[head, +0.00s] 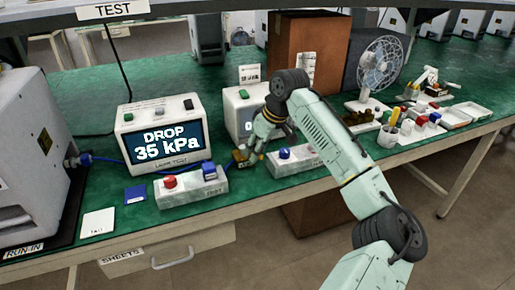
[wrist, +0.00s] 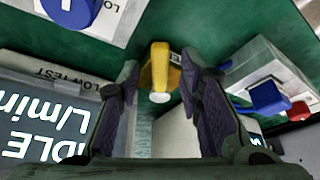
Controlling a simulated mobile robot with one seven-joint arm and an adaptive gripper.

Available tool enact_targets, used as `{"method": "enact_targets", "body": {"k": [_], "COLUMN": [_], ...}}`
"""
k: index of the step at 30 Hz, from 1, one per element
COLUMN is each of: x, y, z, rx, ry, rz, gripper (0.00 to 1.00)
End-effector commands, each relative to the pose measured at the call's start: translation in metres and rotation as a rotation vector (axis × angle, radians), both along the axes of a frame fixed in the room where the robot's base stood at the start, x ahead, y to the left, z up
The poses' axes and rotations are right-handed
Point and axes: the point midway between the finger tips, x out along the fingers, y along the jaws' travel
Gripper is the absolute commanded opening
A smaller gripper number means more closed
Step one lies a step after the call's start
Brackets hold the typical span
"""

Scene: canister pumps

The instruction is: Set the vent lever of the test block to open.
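The test block (head: 195,190), a grey block marked TEST, stands in front of the leak test display. It carries a red control (head: 169,182) and a blue control (head: 209,171). In the wrist view the block (wrist: 265,68) is at the right, with its blue lever-like part (wrist: 268,97) and red part (wrist: 299,111) sticking out. I cannot read which is the vent lever or its setting. My gripper (head: 250,155) is behind and right of the block, pointing down. In the wrist view its fingers (wrist: 160,75) stand apart on either side of a small yellow piece (wrist: 161,62), with gaps visible.
The leak test display (head: 160,138) reads DROP 35 kPa. A second grey block (head: 300,160) with a blue knob (head: 284,153) stands right of my gripper. A blue square (head: 135,194) and white card (head: 98,222) lie at left.

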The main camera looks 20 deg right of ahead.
Motion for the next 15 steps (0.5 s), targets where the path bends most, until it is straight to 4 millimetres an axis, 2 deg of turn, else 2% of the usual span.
{"method": "enact_targets", "body": {"k": [15], "x": [-0.0001], "y": [0.0001], "z": [0.0003], "rx": [0.000], "ry": [0.000], "rz": [0.000], "gripper": [0.00]}}
